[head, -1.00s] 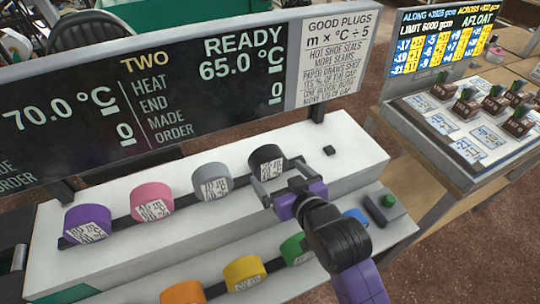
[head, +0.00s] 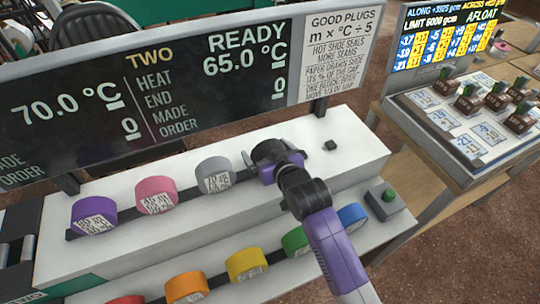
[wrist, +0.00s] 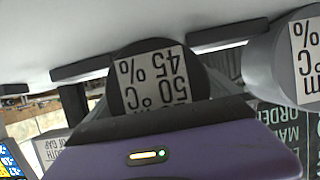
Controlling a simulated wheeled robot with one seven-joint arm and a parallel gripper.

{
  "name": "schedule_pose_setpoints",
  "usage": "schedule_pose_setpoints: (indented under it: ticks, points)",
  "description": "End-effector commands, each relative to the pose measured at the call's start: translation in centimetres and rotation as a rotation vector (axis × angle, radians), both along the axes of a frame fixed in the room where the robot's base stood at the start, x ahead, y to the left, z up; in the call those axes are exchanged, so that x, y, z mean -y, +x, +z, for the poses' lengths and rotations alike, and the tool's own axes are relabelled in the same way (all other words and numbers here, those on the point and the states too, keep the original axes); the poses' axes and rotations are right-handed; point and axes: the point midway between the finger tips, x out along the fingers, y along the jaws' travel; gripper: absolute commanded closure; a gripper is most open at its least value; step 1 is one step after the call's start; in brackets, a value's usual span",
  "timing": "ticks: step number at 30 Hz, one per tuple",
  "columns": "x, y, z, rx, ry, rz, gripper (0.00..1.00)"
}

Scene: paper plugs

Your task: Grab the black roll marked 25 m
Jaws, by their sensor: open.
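The black roll (head: 268,150) sits at the right end of the upper row on the white stepped stand (head: 345,170). My gripper (head: 270,158) is over the roll, with its open fingers around it, one on the left and one on the right. My gripper's body and wrist cover the roll's front in the head view. In the wrist view the black roll (wrist: 155,80) is straight ahead, its label upside down. It reads 45 % and 50 °C; the metre figure is hidden behind my gripper's body.
A grey roll (head: 214,176) stands close to the left, then a pink roll (head: 156,194) and a purple roll (head: 93,214). A lower row holds several coloured rolls, including a green one (head: 296,241). A display board (head: 150,100) rises behind; a green button box (head: 386,200) is at right.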

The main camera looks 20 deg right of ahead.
Motion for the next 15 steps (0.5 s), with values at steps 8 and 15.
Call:
schedule_pose_setpoints:
  ticks: [8, 15]
  points:
    - [0.02, 0.08, 0.00, 0.001, 0.000, 0.000, 0.10]
    - [0.02, 0.06, 0.00, 0.001, 0.000, 0.000, 0.57]
